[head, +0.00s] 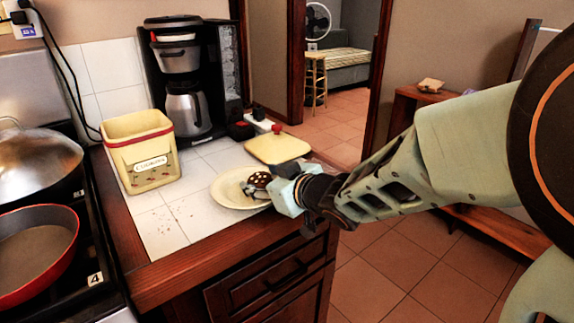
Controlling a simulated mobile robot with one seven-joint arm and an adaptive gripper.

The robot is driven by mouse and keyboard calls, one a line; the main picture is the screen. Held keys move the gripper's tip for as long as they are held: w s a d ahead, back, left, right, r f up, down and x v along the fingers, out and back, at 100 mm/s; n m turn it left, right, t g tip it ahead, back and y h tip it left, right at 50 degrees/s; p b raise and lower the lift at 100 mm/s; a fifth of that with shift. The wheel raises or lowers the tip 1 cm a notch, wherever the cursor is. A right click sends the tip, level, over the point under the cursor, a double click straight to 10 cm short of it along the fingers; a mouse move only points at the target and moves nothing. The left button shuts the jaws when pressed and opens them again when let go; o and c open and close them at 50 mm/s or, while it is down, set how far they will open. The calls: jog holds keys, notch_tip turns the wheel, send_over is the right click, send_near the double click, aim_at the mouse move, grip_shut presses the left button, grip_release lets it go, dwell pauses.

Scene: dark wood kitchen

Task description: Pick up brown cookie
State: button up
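The brown cookie (261,180), dark with pale spots, shows above the right part of a cream plate (228,196) on the white tiled counter. My gripper (254,191) reaches in from the right, low over the plate, with its fingers at the cookie. The fingers are small and partly hidden by the cookie and the gripper body, so I cannot tell whether they are closed on it or only beside it. I also cannot tell whether the cookie touches the plate.
A cream cookie tin (143,155) stands open at left, its lid (277,148) with a red knob lying behind the plate. A coffee maker (184,80) is at the back. A stove with a red pan (38,248) is at far left. Crumbs lie on the front tiles.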

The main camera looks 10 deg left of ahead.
jog(key=shift+f, duration=0.25)
jog(key=shift+d, duration=0.1)
jog(key=c, duration=0.6)
